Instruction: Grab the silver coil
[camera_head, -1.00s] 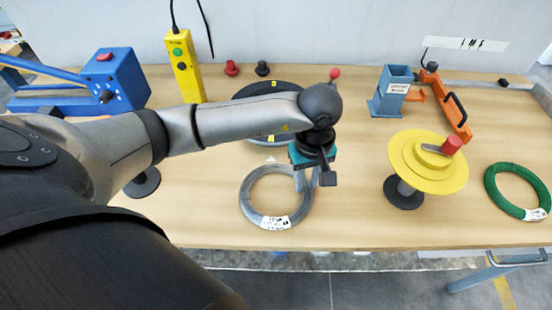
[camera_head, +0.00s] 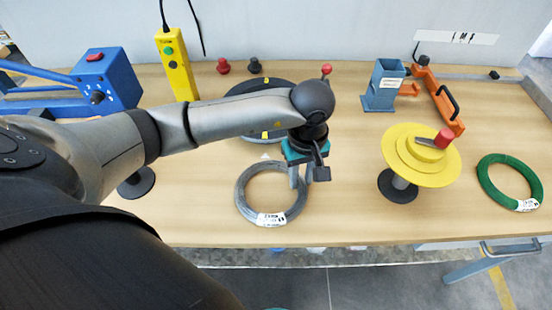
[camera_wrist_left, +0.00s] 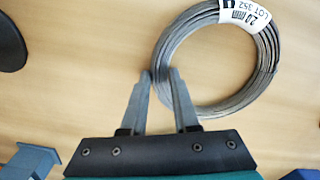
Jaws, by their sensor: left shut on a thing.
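The silver coil (camera_head: 243,202) lies flat on the table in the head view, with a white label on its near side. It also shows at the upper right of the left wrist view (camera_wrist_left: 185,98). My left gripper (camera_head: 298,184) reaches down over the coil's right edge. In the left wrist view its fingers (camera_wrist_left: 160,76) stand close together on either side of the coil's ring, shut on the wire. The fingertips partly hide that piece of the coil. My right gripper is not in view.
A yellow spool stand (camera_head: 450,175) and a green coil (camera_head: 487,188) are to the right. A dark round turntable (camera_head: 240,132) lies behind my left arm. A yellow button box (camera_head: 178,65) and a blue machine (camera_head: 115,80) stand at the back left.

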